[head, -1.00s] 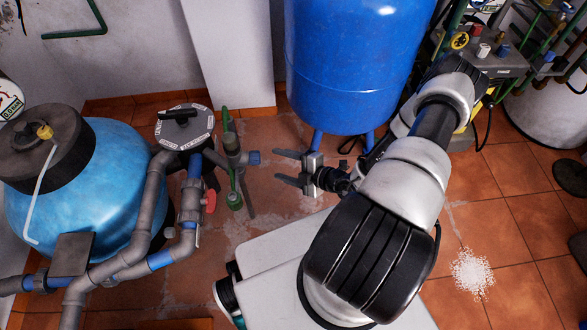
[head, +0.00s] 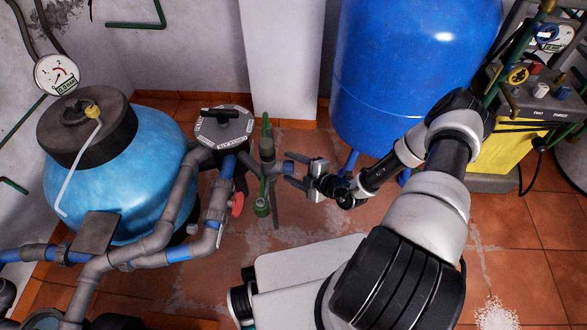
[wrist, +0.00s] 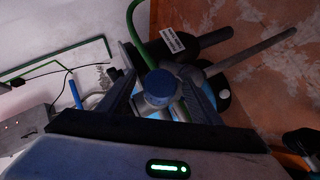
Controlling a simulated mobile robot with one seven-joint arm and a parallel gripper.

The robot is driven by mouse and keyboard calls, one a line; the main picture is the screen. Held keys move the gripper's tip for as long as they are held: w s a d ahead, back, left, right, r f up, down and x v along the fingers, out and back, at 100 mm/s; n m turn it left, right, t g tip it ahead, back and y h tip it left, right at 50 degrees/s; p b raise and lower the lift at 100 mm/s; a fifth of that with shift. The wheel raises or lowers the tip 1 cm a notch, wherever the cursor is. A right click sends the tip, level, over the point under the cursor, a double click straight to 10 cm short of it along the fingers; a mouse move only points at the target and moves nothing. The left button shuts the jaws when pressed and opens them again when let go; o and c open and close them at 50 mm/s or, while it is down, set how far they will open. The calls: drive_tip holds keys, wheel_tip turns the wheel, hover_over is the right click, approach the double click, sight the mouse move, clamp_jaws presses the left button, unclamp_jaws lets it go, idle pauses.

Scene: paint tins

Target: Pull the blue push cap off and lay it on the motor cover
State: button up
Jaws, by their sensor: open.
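The blue push cap (head: 289,168) sits on the end of a short grey pipe stub (head: 277,168), pointing right. My gripper (head: 287,171) is open, its two fingers on either side of the cap. In the wrist view the cap (wrist: 162,84) shows end-on between the spread fingers of my gripper (wrist: 162,78), with gaps that look clear. I cannot tell whether either finger touches it. I cannot tell for certain which surface is the motor cover.
A grey lidded housing (head: 222,127) with a black handle stands left of the stub. Green pipework (head: 263,165) and a red valve handle (head: 237,204) are close by. A large blue tank (head: 410,75) stands behind my arm. A light-blue tank (head: 150,170) is at left.

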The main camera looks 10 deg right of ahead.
drive_tip(key=c, duration=1.3)
drive_tip(key=shift+s+d, duration=0.3)
drive_tip(key=shift+d, duration=0.65)
drive_tip(key=shift+s+d, duration=0.3)
drive_tip(key=shift+d, duration=0.6)
drive_tip(key=d, duration=0.2)
drive_tip(key=s+d+b, duration=0.1)
drive_tip(key=shift+s+d, duration=0.15)
drive_tip(key=shift+d, duration=0.25)
drive_tip(key=shift+r, duration=0.1)
